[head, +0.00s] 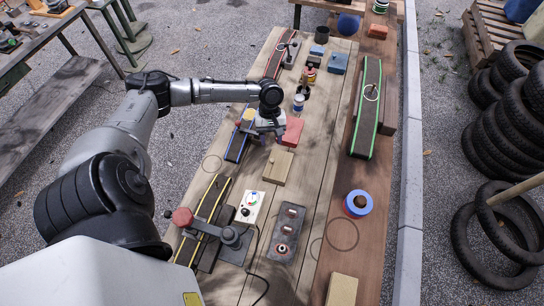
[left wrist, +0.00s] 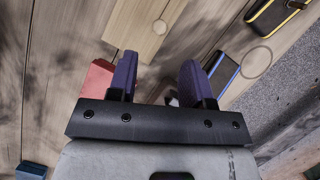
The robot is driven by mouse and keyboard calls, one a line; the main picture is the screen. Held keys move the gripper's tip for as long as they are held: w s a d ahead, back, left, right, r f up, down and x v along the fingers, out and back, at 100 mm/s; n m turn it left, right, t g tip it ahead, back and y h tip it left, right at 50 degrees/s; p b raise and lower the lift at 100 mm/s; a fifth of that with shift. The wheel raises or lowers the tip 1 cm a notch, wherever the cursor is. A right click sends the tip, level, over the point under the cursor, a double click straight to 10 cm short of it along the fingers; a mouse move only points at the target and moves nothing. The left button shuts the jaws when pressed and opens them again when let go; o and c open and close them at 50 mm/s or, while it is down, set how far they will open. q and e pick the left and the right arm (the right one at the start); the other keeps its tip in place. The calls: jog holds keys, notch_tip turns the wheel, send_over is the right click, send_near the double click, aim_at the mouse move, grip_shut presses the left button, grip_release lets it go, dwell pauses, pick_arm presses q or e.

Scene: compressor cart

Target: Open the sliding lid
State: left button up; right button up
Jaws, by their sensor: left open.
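A light wooden box (head: 278,167) with a flat lid lies on the plank table, just nearer than my left gripper. In the left wrist view the box (left wrist: 145,27) is at the top, with a small round mark or knob on its lid. I cannot tell whether the lid is slid at all. My left gripper (head: 266,132) is above the table behind the box, its purple fingers apart. In the left wrist view the open gripper (left wrist: 160,62) shows no box between its fingers, though the left fingertip overlaps the box's edge. My right gripper is not in view.
A red block (head: 293,130) is close beside the gripper, and a blue-edged black strip (head: 238,142) is on its other side. Nearer are a white panel (head: 250,207), a grey plate (head: 287,232) and a red-knobbed lever (head: 183,217). The planks right of the box are clear.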

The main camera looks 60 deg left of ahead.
aim_at(272, 160)
pick_arm(q)
jog(key=b+x, duration=0.1)
jog(key=x, duration=0.6)
jog(key=shift+d+f, duration=0.15)
jog(key=shift+f, duration=0.2)
jog(key=shift+c, duration=0.4)
grip_shut()
jog(key=shift+r, duration=0.1)
